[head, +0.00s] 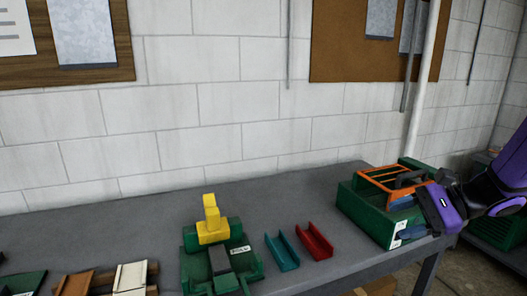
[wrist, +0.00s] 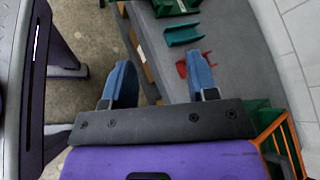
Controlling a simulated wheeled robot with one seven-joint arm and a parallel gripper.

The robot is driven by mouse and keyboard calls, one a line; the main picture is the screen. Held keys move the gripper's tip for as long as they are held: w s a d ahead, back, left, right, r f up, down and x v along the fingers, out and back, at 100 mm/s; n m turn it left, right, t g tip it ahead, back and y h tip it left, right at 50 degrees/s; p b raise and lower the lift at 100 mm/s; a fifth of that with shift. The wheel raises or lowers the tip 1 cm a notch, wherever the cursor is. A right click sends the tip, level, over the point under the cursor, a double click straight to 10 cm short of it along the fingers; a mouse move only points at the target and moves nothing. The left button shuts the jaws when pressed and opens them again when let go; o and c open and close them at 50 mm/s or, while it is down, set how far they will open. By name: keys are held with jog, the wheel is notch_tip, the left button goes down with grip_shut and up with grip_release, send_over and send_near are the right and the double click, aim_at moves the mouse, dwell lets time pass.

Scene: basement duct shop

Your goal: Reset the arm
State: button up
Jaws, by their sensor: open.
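My gripper (head: 406,218) is at the right end of the grey bench in the head view, at the front right of a green crate (head: 366,213). It is purple and black with two blue fingers. In the wrist view my gripper (wrist: 162,80) has its fingers spread wide, with nothing between them. The view between the fingers falls on the bench's front edge and the floor. In the head view the gripper overlaps part of the crate; whether they touch I cannot tell.
An orange-framed rack (head: 385,178) sits in the crate. A red channel (head: 314,242) and a teal channel (head: 282,251) lie left of it. A green fixture (head: 238,270) bears a yellow block (head: 211,222). Wooden pieces (head: 75,284) lie far left. The bench's back strip is clear.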

jog(key=s+r+n+t+h, duration=0.2)
jog(key=s+r+n+h, duration=1)
jog(key=s+n, duration=0.2)
jog(key=shift+s+d+r+t, duration=0.35)
jog(key=shift+s+d, duration=0.1)
jog(key=shift+s, duration=0.75)
